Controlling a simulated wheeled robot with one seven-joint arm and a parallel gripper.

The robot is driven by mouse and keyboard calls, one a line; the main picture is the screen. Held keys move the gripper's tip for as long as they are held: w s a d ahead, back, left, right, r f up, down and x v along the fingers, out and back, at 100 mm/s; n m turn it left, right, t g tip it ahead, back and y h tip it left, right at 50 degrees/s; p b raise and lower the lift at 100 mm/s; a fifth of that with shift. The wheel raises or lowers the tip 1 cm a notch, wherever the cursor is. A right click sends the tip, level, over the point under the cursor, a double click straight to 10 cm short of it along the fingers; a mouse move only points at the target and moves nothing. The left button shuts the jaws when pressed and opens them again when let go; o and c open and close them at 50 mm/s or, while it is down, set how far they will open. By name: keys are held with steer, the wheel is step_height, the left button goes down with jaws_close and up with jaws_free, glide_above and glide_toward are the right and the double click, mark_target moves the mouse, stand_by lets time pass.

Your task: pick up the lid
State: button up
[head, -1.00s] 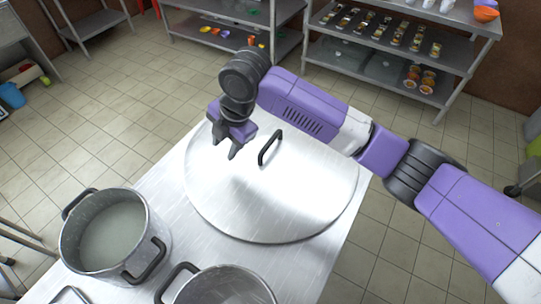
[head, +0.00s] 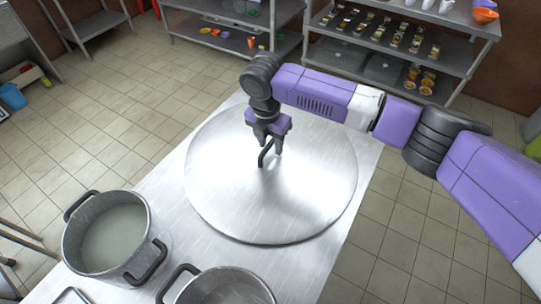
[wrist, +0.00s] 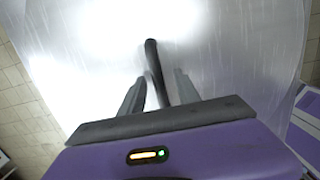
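The lid (head: 235,200) is a large round shiny metal disc lying flat on the metal table, with a black bar handle (head: 264,157) at its middle. My gripper (head: 268,145) is right over the handle, pointing down. In the wrist view the handle (wrist: 155,70) runs between the two fingers of my gripper (wrist: 158,88). The fingers are apart, with a gap on each side of the handle. The lid (wrist: 230,50) fills most of the wrist view, with strong glare.
A pot of pale liquid (head: 112,235) stands on the table (head: 180,215) at the left front. A second pot (head: 225,288) is cut off at the bottom edge. Shelving (head: 450,60) with food cups stands behind, with tiled floor between.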

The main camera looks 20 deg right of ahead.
steer(key=shift+f, duration=0.3)
steer(key=shift+f, duration=0.25)
stand_by(0.4)
jaws_close()
steer(key=shift+r, duration=0.1)
stand_by(1.3)
